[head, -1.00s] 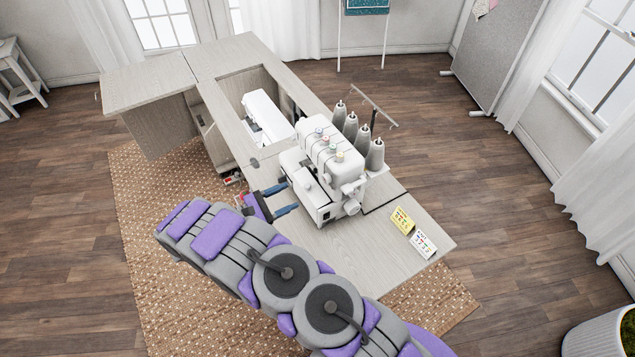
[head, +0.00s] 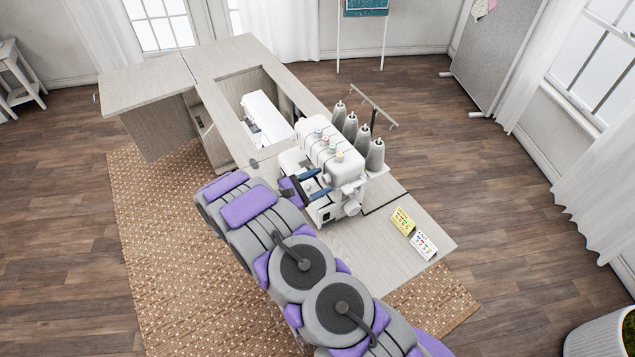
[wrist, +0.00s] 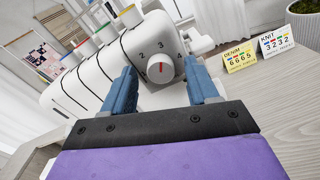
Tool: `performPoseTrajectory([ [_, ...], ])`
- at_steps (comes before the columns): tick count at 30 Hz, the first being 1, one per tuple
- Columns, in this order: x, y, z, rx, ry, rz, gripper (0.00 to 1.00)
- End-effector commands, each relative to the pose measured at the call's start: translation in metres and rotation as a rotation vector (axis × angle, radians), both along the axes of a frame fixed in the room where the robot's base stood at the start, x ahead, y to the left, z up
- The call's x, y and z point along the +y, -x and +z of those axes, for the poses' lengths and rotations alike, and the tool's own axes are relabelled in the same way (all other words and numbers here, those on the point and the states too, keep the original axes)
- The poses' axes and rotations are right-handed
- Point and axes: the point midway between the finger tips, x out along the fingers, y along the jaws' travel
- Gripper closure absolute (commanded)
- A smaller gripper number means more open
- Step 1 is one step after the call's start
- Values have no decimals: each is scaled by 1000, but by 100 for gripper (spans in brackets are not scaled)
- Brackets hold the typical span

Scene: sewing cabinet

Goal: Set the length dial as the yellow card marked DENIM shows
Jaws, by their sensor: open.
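The dial (wrist: 160,69) is a round pale knob on the white serger, with a red pointer line. The numbers 2, 3 and 4 show around it, and the pointer stands about upright, near the 3. My gripper (wrist: 164,78) is open, its blue fingers apart on either side of the dial in the wrist view; I cannot tell whether they touch it. In the head view my gripper (head: 322,183) is in front of the serger (head: 333,160). The yellow DENIM card (wrist: 239,57) stands at right and seems to read 6 6 6 5.
A white KNIT card (wrist: 277,43) stands beside the yellow one. Several thread cones (head: 351,127) stand behind the serger. A white sewing machine (head: 266,117) sits in the cabinet opening. The table's right end (head: 390,250) is mostly clear.

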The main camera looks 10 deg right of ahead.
Motion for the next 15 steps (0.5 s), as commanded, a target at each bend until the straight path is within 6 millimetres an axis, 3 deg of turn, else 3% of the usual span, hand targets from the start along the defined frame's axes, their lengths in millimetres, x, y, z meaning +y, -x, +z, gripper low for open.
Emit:
performPoseTrajectory([
  [2, 0, 0, 0, 0, 0, 0, 43],
  [15, 0, 0, 0, 0, -1, 0, 85],
])
